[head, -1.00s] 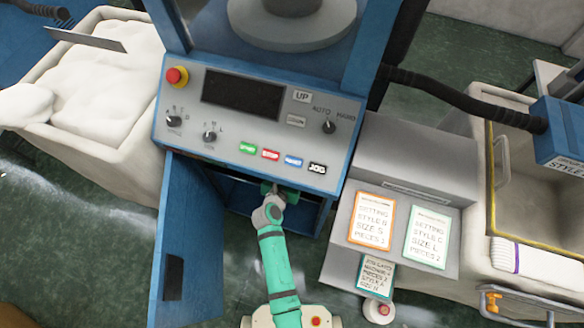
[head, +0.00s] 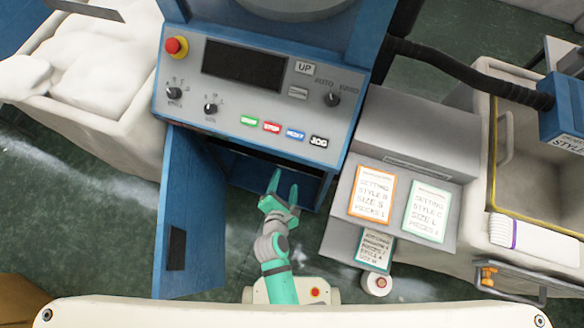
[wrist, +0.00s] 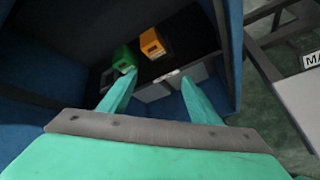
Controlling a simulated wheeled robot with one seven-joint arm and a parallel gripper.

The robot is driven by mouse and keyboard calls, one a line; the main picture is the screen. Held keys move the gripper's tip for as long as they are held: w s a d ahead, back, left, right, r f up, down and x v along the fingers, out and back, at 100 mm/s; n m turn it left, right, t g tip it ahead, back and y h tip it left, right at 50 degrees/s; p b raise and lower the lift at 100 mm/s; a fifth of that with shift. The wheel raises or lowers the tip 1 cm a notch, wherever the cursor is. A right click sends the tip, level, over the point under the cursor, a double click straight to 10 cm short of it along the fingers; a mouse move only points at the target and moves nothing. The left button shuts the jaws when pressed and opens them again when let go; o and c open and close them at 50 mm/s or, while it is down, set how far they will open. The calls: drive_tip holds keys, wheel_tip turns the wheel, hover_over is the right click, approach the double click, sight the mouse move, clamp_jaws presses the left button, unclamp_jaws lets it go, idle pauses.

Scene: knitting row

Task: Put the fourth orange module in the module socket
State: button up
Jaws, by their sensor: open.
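An orange module (wrist: 152,43) stands inside the dark open cabinet in the wrist view. A green module (wrist: 123,57) stands just left of it. A small dark opening (wrist: 108,77) lies left of the green module; I cannot tell whether it is the socket. My gripper (head: 281,183) is open and empty at the cabinet mouth in the head view. In the wrist view its fingers (wrist: 160,88) are spread below the modules, the left tip appearing close to the green one. The modules are hidden in the head view. Whether the orange module is fully seated cannot be told.
The blue cabinet door (head: 190,220) hangs open at the left. The control panel (head: 258,95) overhangs the opening. A grey stand with cards (head: 372,195) is at the right. Small orange items (head: 489,276), unclear, are at the lower right. White cloth bin (head: 85,130) is at left.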

drive_tip(key=s+d+r+m+t, duration=0.1)
drive_tip(key=s+r+m, duration=0.8)
drive_tip(key=m, duration=0.4)
drive_tip(key=s+d+r+m+t+y, duration=0.1)
drive_tip(key=s+r+m+t, duration=0.1)
drive_tip(key=s+r+m, duration=0.8)
drive_tip(key=m, duration=0.2)
drive_tip(key=shift+s+d+m+t, duration=0.2)
drive_tip(key=shift+d+m+t, duration=0.1)
drive_tip(key=shift+d+m, duration=0.1)
drive_tip(key=shift+a, duration=0.15)
drive_tip(key=shift+c, duration=0.4)
drive_tip(key=c, duration=0.6)
